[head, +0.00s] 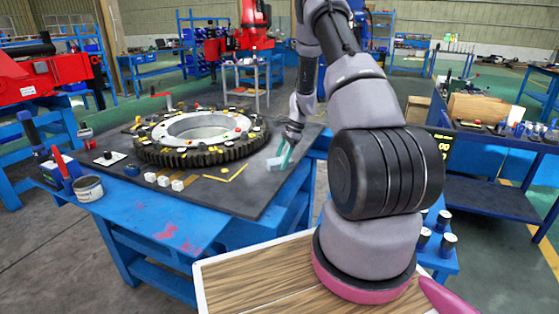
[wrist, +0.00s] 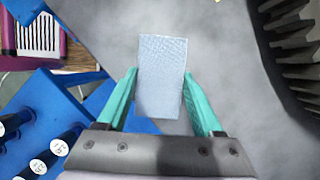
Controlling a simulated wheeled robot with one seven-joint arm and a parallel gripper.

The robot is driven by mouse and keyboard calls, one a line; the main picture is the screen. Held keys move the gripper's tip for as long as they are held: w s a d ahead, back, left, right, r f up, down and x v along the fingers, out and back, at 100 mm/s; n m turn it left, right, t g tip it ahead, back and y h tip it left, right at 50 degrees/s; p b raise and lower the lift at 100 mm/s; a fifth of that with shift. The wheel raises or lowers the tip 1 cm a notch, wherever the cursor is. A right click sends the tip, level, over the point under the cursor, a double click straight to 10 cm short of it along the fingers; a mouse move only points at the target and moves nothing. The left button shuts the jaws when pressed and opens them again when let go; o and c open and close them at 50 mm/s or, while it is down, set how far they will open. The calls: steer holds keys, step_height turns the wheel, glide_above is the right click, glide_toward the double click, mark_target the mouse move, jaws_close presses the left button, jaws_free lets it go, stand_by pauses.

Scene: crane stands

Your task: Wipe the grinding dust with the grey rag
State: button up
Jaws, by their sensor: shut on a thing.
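My gripper (head: 284,156) is at the right part of the dark table mat (head: 262,196), to the right of the large gear ring. Its teal fingers are shut on the grey rag, a pale blue-grey rectangle (wrist: 162,72) that sticks out past the fingertips in the wrist view. In the head view the rag (head: 274,164) shows as a small pale patch low over the mat. I cannot tell whether it touches the mat. The mat looks mottled grey in the wrist view. I cannot pick out the grinding dust as a distinct patch.
The toothed gear ring (head: 203,153) fills the table's middle, and its teeth (wrist: 296,60) show at right in the wrist view. White blocks (head: 164,181), a yellow angled strip (head: 237,174) and a tin (head: 89,188) lie around it. The mat's front right is clear.

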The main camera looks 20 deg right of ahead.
steer(key=shift+s+d, duration=0.3)
step_height(320, 180, up, 3)
steer(key=shift+w+a+f, duration=0.1)
steer(key=shift+f, duration=0.05)
steer(key=shift+r, duration=2.75)
